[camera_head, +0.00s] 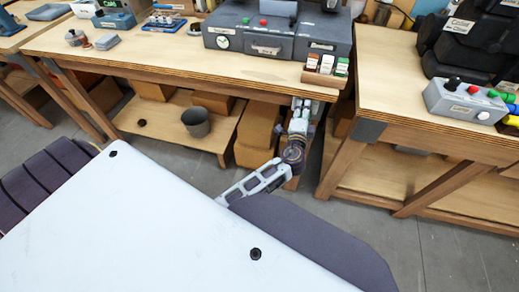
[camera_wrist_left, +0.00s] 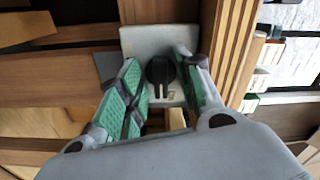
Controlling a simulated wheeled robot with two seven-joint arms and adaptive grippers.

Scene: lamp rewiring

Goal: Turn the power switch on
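The power switch appears to be the black round knob (camera_wrist_left: 160,72) on a pale square plate (camera_wrist_left: 150,38) in the left wrist view. A light mark runs down the knob's lower part. My left gripper (camera_wrist_left: 158,62) is open, with one green-padded finger on each side of the knob. Small gaps seem to show between fingers and knob, so it does not look gripped. In the head view my left gripper (camera_head: 300,110) is small, at the workbench's (camera_head: 190,50) front right leg, below the top. The switch cannot be made out there. My right gripper is not in view.
A grey console (camera_head: 268,44) and a small rack (camera_head: 325,72) stand on the bench above my gripper. Boxes (camera_head: 258,125) and a bucket (camera_head: 196,121) sit on the lower shelf. Another bench (camera_head: 400,95) stands at right, with a narrow gap between.

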